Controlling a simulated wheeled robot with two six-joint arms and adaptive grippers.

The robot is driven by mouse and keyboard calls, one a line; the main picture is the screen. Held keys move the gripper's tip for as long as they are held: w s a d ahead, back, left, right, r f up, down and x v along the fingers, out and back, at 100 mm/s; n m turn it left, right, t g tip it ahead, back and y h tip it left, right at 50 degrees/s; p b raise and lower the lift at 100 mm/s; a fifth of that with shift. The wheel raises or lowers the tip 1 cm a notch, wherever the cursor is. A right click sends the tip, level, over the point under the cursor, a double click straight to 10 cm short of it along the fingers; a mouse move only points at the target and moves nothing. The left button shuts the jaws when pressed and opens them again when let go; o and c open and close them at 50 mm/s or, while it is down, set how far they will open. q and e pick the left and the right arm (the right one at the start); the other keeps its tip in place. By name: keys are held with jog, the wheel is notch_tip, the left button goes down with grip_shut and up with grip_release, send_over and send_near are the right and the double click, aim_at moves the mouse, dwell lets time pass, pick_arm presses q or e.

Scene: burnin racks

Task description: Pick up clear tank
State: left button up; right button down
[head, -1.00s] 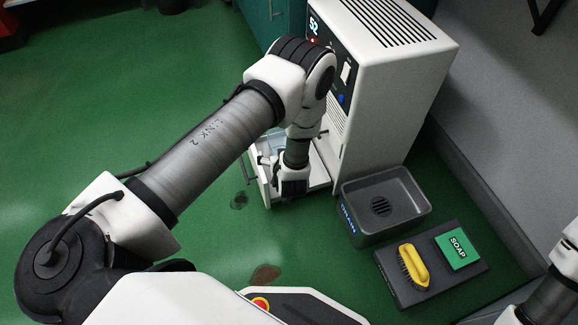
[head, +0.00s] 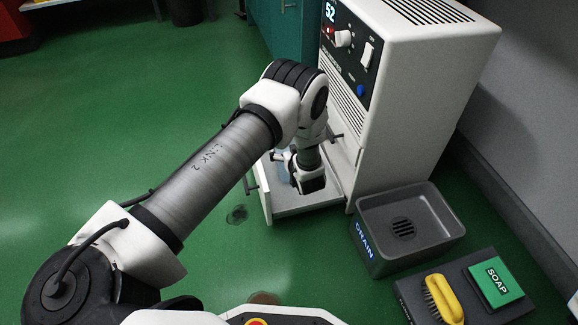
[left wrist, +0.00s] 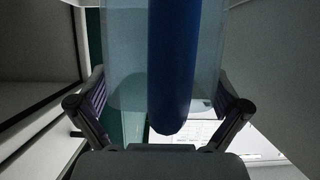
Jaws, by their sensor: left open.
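The clear tank (left wrist: 122,60) shows in the left wrist view as a pale, see-through body, with a thick blue bar (left wrist: 172,70) upright in front of or on it. My left gripper (left wrist: 160,85) is open, one finger on each side of the tank; I cannot tell if they touch it. In the head view my left gripper (head: 309,183) points down inside the pulled-out white drawer (head: 264,196) of the white machine. My own wrist hides most of the tank there. My right gripper is out of view.
The white machine (head: 425,85) stands right behind the drawer. A dark drain basin (head: 440,245) sits to its right. A yellow brush (head: 445,298) and green soap box (head: 495,282) lie on a dark mat (head: 411,296). The green floor left of the drawer is open.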

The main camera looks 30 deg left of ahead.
pick_arm(q)
jog(key=c, duration=1.5)
jog(key=shift+o, duration=0.2)
jog(key=shift+r, duration=0.2)
